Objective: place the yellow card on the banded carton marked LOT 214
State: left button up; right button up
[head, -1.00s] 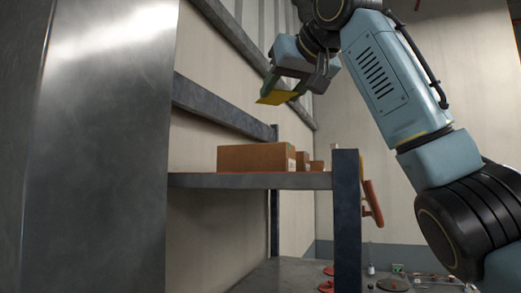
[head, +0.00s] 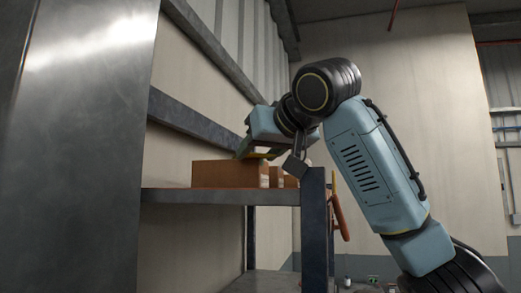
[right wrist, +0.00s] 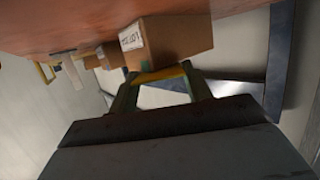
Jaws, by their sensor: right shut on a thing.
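My right gripper (head: 252,148) is shut on the yellow card (head: 262,155), just above the top of a brown carton (head: 225,174) on the shelf. Whether the card touches the carton I cannot tell. In the right wrist view, the card (right wrist: 160,75) spans between the two fingertips and overlaps the near edge of the carton (right wrist: 178,44). The carton has a white label (right wrist: 131,37) with dark lettering, turned upside down and too small to read surely. No band shows clearly. My left gripper is not in view.
The carton stands on a grey shelf (head: 195,197) with a dark post (head: 314,225) at its right end. Smaller cartons (head: 277,177) stand behind it. An orange-red object (head: 340,215) hangs beside the post. A large metal panel (head: 75,150) fills the left.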

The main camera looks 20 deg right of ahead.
jog(key=shift+s+a, duration=0.1)
jog(key=shift+f, duration=0.15)
jog(key=o, duration=0.9)
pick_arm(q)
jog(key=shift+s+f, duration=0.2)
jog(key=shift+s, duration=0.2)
pick_arm(e)
jog(key=shift+o, duration=0.2)
jog(key=shift+r, duration=0.25)
pick_arm(q)
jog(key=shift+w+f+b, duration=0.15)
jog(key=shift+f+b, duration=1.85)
jog(key=shift+b, duration=0.15)
pick_arm(e)
jog(key=v, duration=1.2)
